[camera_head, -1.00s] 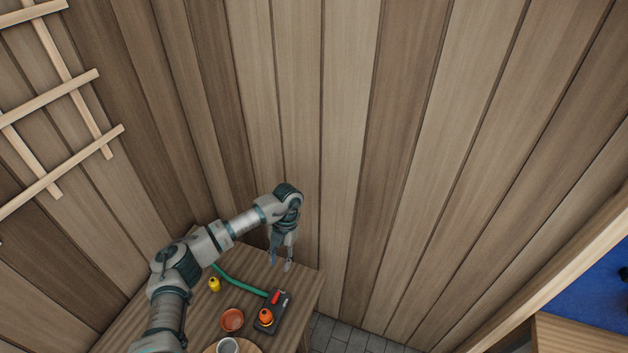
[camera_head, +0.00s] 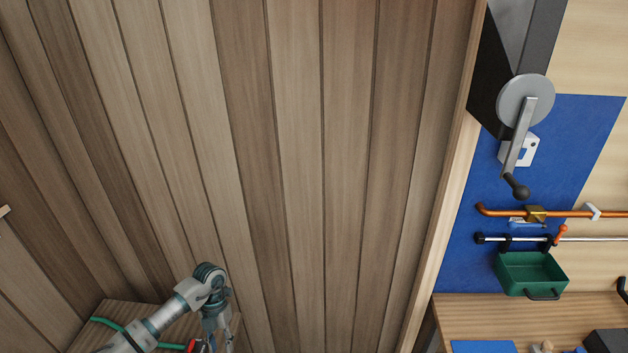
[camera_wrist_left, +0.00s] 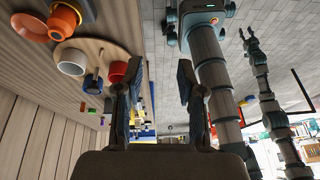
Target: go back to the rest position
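My left gripper (camera_head: 216,335) hangs fingers down at the bottom of the head view, over the right end of a wooden bench (camera_head: 115,310). Its tips are cut off by the frame. In the left wrist view its two fingers (camera_wrist_left: 158,90) stand well apart with nothing between them, so it is open and empty. My other arm (camera_wrist_left: 270,105) shows at the right of the left wrist view. Its end, which looks like my right gripper (camera_wrist_left: 250,38), is too small to tell open from shut. My right arm is not in the head view.
A green hose (camera_head: 108,323) lies on the bench. The left wrist view shows an orange pot (camera_wrist_left: 63,20), an orange saucer (camera_wrist_left: 30,28) and a white cup (camera_wrist_left: 71,61). A plank wall (camera_head: 300,150) stands behind.

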